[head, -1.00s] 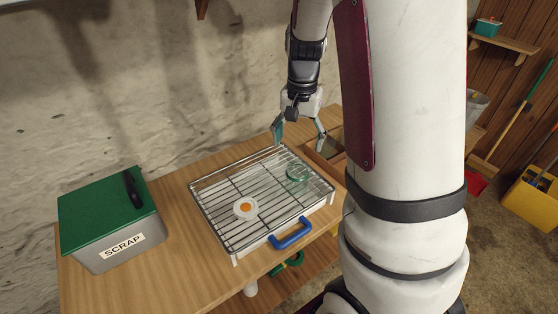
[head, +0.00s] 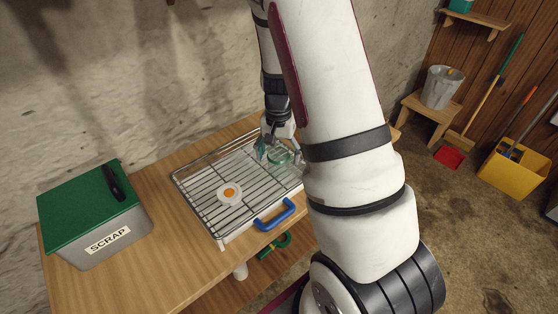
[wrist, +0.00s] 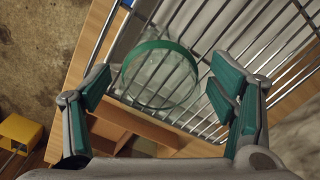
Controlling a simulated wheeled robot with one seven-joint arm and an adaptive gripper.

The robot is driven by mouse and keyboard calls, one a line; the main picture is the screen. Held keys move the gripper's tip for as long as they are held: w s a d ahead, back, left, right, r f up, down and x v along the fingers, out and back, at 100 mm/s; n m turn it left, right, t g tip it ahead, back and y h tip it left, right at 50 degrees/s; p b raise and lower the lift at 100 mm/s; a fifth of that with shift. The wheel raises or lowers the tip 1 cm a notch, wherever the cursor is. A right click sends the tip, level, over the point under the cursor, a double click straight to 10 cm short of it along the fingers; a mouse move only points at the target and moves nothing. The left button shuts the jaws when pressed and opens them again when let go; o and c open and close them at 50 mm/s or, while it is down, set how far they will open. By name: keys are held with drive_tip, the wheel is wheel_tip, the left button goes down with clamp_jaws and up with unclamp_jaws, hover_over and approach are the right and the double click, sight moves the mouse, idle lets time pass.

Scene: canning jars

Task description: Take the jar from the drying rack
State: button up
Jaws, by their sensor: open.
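A clear glass jar with a green rim (head: 279,159) stands on the wire drying rack (head: 210,201), near its right end. It also shows in the wrist view (wrist: 160,78), between the two fingers and a little beyond them. My gripper (head: 279,150) is open and empty above the jar, with one finger to each side of it. In the wrist view my gripper (wrist: 163,84) has teal finger pads well apart, and the jar touches neither clearly. The arm hides part of the rack's right end in the head view.
A blue handle (head: 274,215) juts from the rack's front. A grey SCRAP box (head: 107,237) with a green lid stands at the left. The wall rises behind the bench.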

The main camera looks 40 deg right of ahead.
drive_tip(key=shift+f, duration=1.15)
drive_tip(key=c, duration=1.4)
drive_tip(key=shift+o, duration=0.2)
drive_tip(key=shift+r, duration=0.15)
